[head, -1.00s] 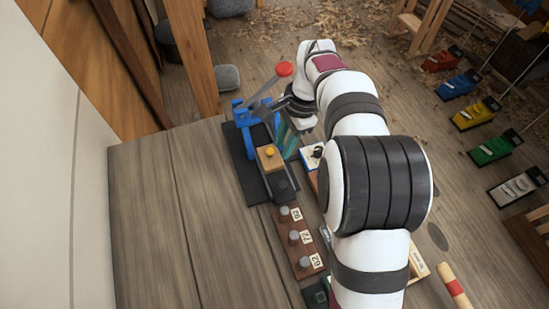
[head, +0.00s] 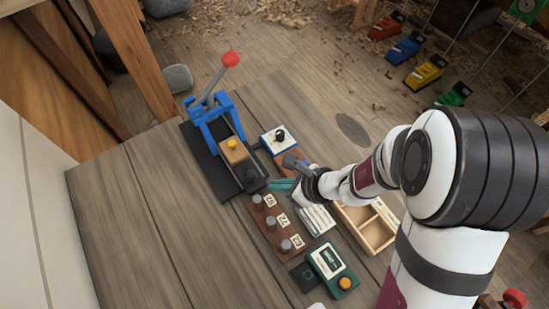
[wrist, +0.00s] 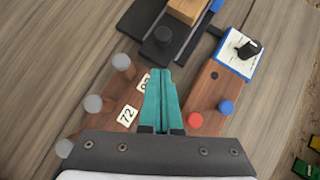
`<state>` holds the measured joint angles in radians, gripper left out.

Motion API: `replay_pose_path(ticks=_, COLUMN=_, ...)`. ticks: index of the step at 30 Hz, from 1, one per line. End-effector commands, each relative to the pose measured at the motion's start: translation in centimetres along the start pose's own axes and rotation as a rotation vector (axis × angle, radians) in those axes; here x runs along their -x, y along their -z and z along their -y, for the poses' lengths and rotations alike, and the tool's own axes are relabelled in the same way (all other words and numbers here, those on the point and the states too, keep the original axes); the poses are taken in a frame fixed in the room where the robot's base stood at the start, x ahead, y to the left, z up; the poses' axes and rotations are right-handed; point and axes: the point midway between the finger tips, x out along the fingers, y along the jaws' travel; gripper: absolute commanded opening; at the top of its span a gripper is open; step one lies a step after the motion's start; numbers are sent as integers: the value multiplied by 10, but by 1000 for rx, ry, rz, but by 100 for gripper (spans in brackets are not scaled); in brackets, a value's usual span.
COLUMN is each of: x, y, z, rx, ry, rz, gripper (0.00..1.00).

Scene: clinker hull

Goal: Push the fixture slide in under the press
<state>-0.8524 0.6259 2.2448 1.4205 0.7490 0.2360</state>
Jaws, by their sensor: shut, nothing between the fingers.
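The press (head: 210,118) has a blue frame and a raised lever with a red knob (head: 230,59), at the far end of a black base. The fixture slide (head: 246,171) is black and lies along this base. It carries a wooden block (head: 233,151) with a yellow button, in front of the blue frame. The slide's dark round knob shows in the wrist view (wrist: 163,37), with the block (wrist: 188,9) beyond it. My gripper (head: 276,185) has teal fingers, shut and empty. In the wrist view its fingertips (wrist: 161,68) point towards the knob, apart from it.
A brown board with several grey pegs (head: 272,222) and number tags lies close by. A white-blue dial box (head: 279,139) stands right of the slide. A green device (head: 331,270) and a wooden tray (head: 367,226) lie nearer. The tabletop on the left is clear.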

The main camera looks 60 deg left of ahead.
Motion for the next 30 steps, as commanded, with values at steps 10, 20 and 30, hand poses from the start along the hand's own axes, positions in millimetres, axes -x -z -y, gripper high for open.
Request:
replay_pose_path(ticks=10, x=-26, y=-25, z=0, rx=2, ry=1, rz=3, gripper=0)
replay_pose_path(ticks=20, x=-27, y=-27, z=2, rx=3, ry=1, rz=4, gripper=0)
replay_pose_path(ticks=30, x=-71, y=-79, z=36, rx=6, ry=0, rz=4, gripper=0)
